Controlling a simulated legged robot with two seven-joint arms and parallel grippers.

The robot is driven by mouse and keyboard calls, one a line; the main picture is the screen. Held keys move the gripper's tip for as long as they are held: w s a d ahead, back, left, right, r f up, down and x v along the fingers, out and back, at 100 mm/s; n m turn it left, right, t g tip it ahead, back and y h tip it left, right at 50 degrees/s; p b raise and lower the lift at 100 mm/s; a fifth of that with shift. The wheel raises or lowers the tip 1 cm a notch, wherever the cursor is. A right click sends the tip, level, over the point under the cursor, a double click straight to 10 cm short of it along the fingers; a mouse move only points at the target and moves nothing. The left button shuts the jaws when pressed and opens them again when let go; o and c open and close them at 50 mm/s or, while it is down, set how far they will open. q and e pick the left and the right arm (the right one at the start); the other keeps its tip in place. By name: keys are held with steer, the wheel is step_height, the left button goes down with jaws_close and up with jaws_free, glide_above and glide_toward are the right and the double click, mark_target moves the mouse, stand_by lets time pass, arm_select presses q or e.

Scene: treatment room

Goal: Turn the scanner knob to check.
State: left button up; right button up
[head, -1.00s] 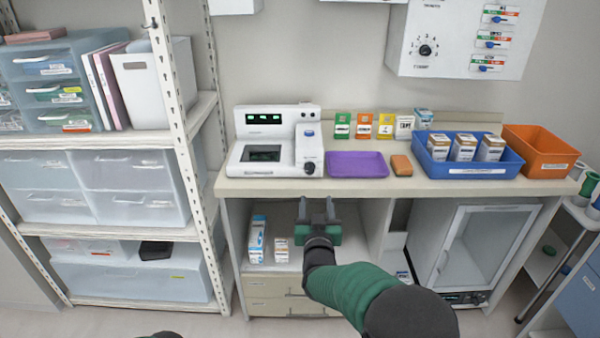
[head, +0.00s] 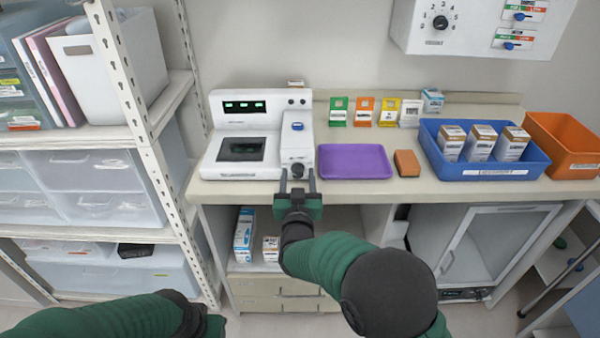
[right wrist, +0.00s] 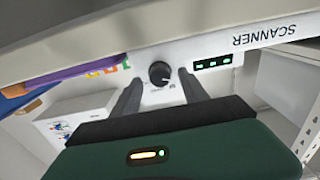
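The scanner (head: 240,155) is a white machine with a small green-lit display and a dark window, standing at the left end of the counter. Its black knob (head: 297,171) is on the front right, below a blue button. My right gripper (head: 298,180) is at the scanner's front with its two fingers apart, one on each side of the knob in the picture. In the right wrist view the knob (right wrist: 160,74) shows between the open fingertips, with a gap on both sides. My left gripper (head: 212,322) is low at the bottom edge, mostly hidden; its fingers cannot be made out.
A purple tray (head: 355,162) and an orange-brown block (head: 407,163) lie right of the scanner. A blue bin (head: 490,172) of boxes and an orange bin (head: 575,163) stand farther right. A shelf post (head: 150,150) rises at the left. Boxes (head: 244,235) sit below the counter.

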steer(key=shift+s+a, duration=0.15)
steer(key=shift+a, duration=0.2)
steer(key=shift+c, duration=0.9)
steer(key=shift+a, duration=0.15)
steer(key=shift+c, duration=1.2)
steer(key=shift+f, duration=0.1)
steer(key=shift+c, duration=1.2)
steer(key=shift+w+d, duration=0.2)
steer(key=shift+d, duration=0.45)
jaws_close()
steer(key=shift+a, duration=0.3)
steer(key=shift+d+f+m+b, duration=0.2)
steer(key=shift+d+m+b, duration=0.05)
steer(key=shift+m+b, duration=0.9)
steer(key=m+b, duration=0.2)
steer(key=shift+m, duration=0.35)
steer(key=m+b, duration=0.3)
steer(key=m, duration=0.1)
steer(key=shift+f+b, duration=0.15)
steer(key=shift+b, duration=0.15)
steer(key=m+b, duration=0.4)
steer(key=m, duration=0.1)
arm_select(q)
steer(key=s+b+x, duration=0.3)
steer(key=x, duration=1.1)
steer(key=shift+s+a+f, duration=0.15)
steer(key=shift+a+f, duration=0.05)
steer(key=shift+f, duration=0.55)
arm_select(e)
steer(key=shift+m, duration=1.9)
